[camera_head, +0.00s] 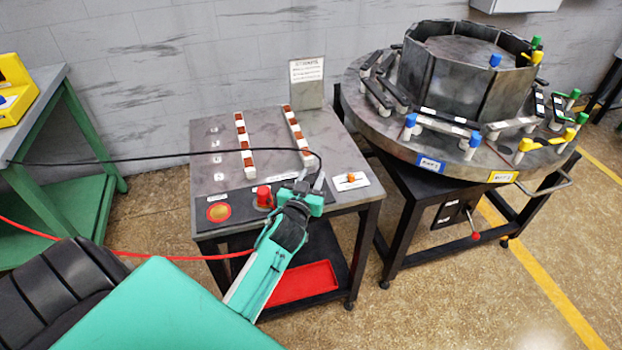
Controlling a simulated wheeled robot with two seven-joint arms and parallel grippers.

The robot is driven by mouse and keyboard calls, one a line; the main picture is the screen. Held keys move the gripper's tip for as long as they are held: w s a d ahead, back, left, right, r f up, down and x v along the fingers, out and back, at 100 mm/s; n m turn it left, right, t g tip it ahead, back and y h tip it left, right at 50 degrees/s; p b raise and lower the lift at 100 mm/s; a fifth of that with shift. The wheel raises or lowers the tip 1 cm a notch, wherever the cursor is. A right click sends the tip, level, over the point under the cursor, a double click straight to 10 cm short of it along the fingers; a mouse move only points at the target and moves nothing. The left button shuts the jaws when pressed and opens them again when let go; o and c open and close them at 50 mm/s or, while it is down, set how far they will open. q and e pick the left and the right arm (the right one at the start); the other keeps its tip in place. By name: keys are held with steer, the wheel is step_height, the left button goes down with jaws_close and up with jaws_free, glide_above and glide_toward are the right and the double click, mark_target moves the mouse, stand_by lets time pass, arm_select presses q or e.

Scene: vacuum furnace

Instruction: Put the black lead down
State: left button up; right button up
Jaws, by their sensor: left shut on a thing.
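The black lead (160,157) comes in from the left edge, crosses above the grey cart's top and bends down at its right end. My left gripper (309,186) is shut on that end, over the right front part of the cart (240,200). The tip of the lead is hidden by the fingers, and I cannot tell whether it touches the cart top. A dark panel with a red round pad (219,211) and a red upright part (264,197) lies along the cart's front, left of my gripper. My right gripper is not in view.
A red lead (190,257) runs below the cart top and passes behind my arm. Two rows of white and brown blocks (244,145) and a sign (307,82) stand on the cart. A white plate with an orange switch (350,181) is right of my gripper. A round furnace table (400,140) stands right.

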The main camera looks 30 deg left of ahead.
arm_select(q)
steer(key=o, duration=1.1)
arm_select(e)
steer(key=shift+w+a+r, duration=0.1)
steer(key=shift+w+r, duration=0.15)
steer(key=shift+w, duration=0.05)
